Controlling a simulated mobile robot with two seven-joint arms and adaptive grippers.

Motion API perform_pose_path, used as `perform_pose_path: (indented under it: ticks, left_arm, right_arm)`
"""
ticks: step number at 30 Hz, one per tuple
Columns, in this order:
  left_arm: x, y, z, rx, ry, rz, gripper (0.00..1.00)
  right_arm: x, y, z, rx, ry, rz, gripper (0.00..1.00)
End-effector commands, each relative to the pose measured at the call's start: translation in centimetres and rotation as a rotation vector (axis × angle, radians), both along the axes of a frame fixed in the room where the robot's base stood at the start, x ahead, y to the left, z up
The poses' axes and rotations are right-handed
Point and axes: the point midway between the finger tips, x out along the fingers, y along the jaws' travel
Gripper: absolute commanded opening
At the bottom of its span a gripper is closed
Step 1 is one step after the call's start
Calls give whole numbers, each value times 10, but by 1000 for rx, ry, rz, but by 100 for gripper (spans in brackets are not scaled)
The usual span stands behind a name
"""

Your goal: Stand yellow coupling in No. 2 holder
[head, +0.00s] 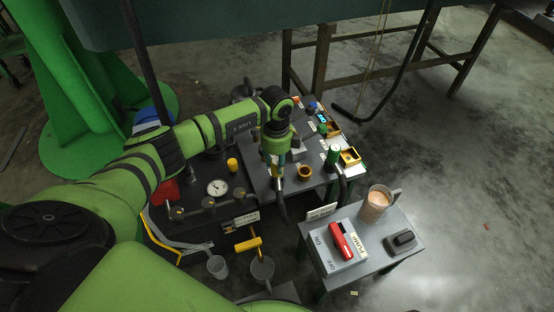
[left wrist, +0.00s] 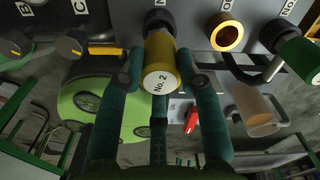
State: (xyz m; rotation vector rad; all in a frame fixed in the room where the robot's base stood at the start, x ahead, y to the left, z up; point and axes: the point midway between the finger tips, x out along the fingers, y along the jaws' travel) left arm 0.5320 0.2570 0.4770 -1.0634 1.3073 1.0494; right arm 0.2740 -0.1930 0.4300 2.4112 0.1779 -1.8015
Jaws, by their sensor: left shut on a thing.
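The yellow coupling (left wrist: 157,52) is between the fingers of my left gripper (left wrist: 162,78) in the left wrist view. Its white end, marked "No. 2", faces the camera. My left gripper is shut on it. The far end of the coupling meets or overlaps a dark round holder (left wrist: 158,18) on the grey panel; I cannot tell whether it is seated. The label behind that holder is mostly hidden. In the head view my left gripper (head: 278,168) points down over the left part of the grey table, and the coupling is hardly visible there. My right gripper is not in view.
An orange-yellow ring (head: 305,172) stands just right of my gripper, with a green cylinder (head: 333,156) beyond it. A pump switch box (head: 341,242) and a pink-filled beaker (head: 376,204) occupy the nearer table.

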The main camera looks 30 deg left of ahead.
Motion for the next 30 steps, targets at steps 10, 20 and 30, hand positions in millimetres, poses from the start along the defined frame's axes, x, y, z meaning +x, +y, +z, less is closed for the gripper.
perform_pose_path:
  ticks: [10,20,30]
  left_arm:
    - [1,-1,-8,-2,-3,-1,0]
    - [1,-1,-16,-1,-2,-1,0]
    - [0,0,-18,0,-1,-1,63]
  right_arm:
    - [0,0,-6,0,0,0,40]
    - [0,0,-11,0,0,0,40]
    - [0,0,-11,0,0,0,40]
